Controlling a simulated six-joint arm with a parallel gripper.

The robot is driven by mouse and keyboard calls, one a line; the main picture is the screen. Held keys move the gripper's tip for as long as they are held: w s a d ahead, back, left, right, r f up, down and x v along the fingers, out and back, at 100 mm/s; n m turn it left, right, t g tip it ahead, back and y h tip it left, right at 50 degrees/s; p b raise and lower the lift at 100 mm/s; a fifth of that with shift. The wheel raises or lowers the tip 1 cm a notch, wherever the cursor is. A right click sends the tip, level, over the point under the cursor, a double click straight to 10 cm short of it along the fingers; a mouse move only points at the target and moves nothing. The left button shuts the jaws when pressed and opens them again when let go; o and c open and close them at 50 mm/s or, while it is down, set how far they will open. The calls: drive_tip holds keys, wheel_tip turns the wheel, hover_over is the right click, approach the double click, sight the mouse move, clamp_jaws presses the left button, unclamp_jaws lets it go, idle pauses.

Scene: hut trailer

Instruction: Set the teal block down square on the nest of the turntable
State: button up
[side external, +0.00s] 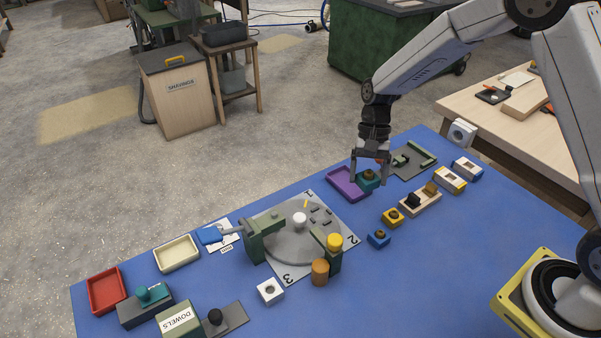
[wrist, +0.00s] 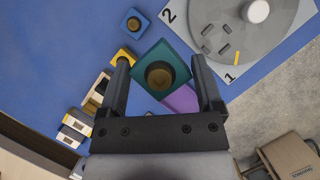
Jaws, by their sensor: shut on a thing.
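My gripper (side external: 369,179) is shut on the teal block (side external: 366,182), beside and partly over the purple tray; I cannot tell the exact height. In the wrist view the teal block (wrist: 150,58) sits between the fingers of my gripper (wrist: 160,68), its corners turned toward the jaws like a diamond. It has a round brown knob in its middle. The grey turntable (side external: 284,243) lies left of my gripper, with a white hub, a yellow mark and several small dark raised pieces (side external: 321,216). These pieces also show in the wrist view (wrist: 209,44), with no block among them.
The purple tray (side external: 340,186) is by my gripper. A green post with a yellow cap (side external: 334,242) and a green clamp stand (side external: 257,244) rise at the turntable's edge. Blue (side external: 378,239) and yellow (side external: 392,218) blocks stand to its right.

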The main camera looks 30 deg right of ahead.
drive_tip(key=n, duration=0.1)
drive_tip(key=s+n+h, duration=0.1)
drive_tip(key=n, duration=0.1)
drive_tip(key=d+r+n, duration=0.1)
drive_tip(key=shift+s+r+n+g+h, duration=0.1)
drive_tip(key=shift+s+n+g+h, duration=0.05)
drive_tip(key=shift+n+g+h, duration=0.2)
drive_tip(key=n, duration=0.1)
drive_tip(key=d+n+h, duration=0.1)
drive_tip(key=r+n, duration=0.1)
drive_tip(key=shift+s+d+n+g, duration=0.2)
drive_tip(key=shift+s+n+g, duration=0.05)
drive_tip(key=shift+s+n, duration=0.1)
drive_tip(key=m+y, duration=0.2)
drive_tip(key=m, duration=0.5)
hover_over(378, 274)
drive_tip(key=w, duration=0.1)
wheel_tip(378, 274, down, 9)
drive_tip(key=shift+d+t, duration=0.4)
drive_tip(key=shift+d, duration=0.05)
drive_tip(key=shift+f, duration=2.25)
drive_tip(key=shift+f, duration=1.75)
drive_tip(key=shift+f, duration=0.15)
